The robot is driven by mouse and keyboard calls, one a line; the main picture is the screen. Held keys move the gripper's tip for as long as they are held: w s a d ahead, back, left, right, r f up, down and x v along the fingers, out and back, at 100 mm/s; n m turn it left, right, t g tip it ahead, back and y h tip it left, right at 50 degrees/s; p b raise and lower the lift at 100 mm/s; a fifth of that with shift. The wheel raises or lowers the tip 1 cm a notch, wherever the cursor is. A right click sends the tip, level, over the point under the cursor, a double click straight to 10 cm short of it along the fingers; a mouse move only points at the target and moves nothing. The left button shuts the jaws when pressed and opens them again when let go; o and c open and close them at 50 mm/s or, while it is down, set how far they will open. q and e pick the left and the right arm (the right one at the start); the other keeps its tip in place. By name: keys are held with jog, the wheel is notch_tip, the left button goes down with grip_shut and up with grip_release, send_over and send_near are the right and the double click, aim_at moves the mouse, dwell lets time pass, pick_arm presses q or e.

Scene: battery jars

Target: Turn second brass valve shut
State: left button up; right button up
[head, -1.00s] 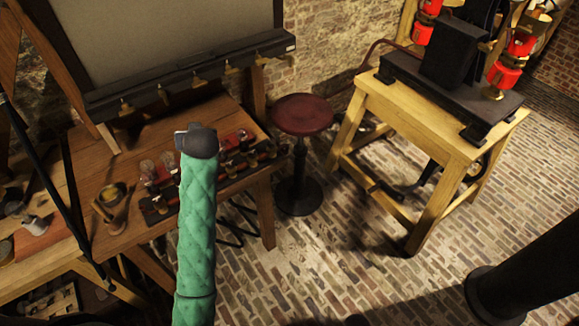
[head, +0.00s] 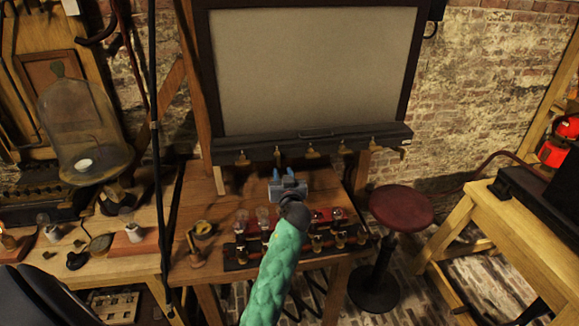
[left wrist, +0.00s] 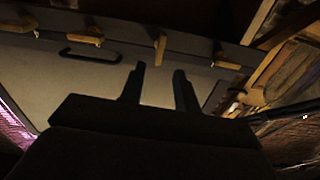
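A row of brass valves hangs on the dark rail (head: 330,142) under the pale panel. The second brass valve from the left (head: 277,153) is just above and beyond my left gripper (head: 283,172) in the head view. In the left wrist view its lever (left wrist: 160,46) points along the fingers, while the neighbouring levers lie more crosswise. My left gripper's fingers (left wrist: 159,78) are apart with nothing between them, and the valve appears beyond the gap, not touched as far as I can see. My right gripper is not in view.
Small jars and a red-and-black rack (head: 325,240) stand on the wooden bench under my left arm. A red stool (head: 401,208) and a wooden table (head: 500,215) stand right.

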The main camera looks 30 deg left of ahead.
aim_at(279, 160)
pick_arm(q)
jog(key=x, duration=0.1)
jog(key=p+x, duration=0.2)
jog(key=shift+w+r, duration=0.1)
jog(key=shift+r, duration=0.2)
jog(key=p+x, duration=0.2)
jog(key=x, duration=0.1)
jog(key=shift+w+a+f, duration=0.15)
jog(key=shift+a, duration=0.05)
jog(key=shift+w+a+f+p, duration=0.15)
jog(key=shift+w+a+p, duration=0.2)
jog(key=shift+w+a, duration=0.1)
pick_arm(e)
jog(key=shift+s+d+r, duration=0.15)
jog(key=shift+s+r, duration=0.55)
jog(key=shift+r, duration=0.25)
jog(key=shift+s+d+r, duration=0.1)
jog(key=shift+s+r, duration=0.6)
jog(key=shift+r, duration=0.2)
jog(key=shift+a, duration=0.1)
pick_arm(q)
grip_shut()
